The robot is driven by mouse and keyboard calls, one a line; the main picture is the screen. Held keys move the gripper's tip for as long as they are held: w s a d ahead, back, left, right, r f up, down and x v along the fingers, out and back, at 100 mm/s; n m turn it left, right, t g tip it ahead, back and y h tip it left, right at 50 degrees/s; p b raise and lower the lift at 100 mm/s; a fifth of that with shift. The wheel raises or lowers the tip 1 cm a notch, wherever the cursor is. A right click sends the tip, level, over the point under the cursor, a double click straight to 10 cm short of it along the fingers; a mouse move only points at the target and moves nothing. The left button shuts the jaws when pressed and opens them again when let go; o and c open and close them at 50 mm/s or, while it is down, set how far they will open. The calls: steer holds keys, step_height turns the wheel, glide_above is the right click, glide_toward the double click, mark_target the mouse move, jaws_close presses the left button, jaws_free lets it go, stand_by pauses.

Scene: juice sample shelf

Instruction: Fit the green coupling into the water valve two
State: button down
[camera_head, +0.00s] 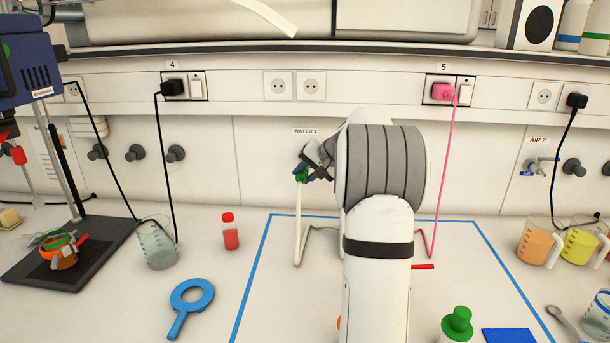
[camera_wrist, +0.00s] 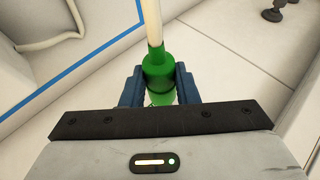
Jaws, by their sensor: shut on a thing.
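The green coupling (camera_wrist: 159,70) is at the end of a cream hose (camera_wrist: 152,24) in the wrist view. My gripper (camera_wrist: 159,88) is shut on it, with a blue finger on each side. In the head view the green coupling (camera_head: 301,176) shows small beside my gripper (camera_head: 312,173), just below the WATER 2 label (camera_head: 306,132). The hose (camera_head: 298,215) hangs from it to the bench. The water valve two is mostly hidden behind my gripper and arm. I cannot tell whether the coupling touches it.
A blue tape outline (camera_head: 252,275) marks the bench under my arm. A pink cable (camera_head: 448,170) hangs right of my arm. The AIR 2 valve (camera_head: 540,166) is further right.

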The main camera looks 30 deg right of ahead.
steer(key=shift+w+d+p, duration=0.65)
steer(key=shift+w, duration=0.3)
stand_by(0.7)
steer(key=shift+w+d+r+p, duration=0.15)
steer(key=shift+w+d+p, duration=0.15)
steer(key=shift+w+d, duration=0.25)
stand_by(0.6)
steer(key=c, duration=1.2)
jaws_free()
steer(key=shift+w+a, duration=0.1)
steer(key=shift+w, duration=0.05)
steer(key=shift+c, duration=0.2)
steer(key=shift+o, duration=1)
steer(key=shift+w, duration=0.1)
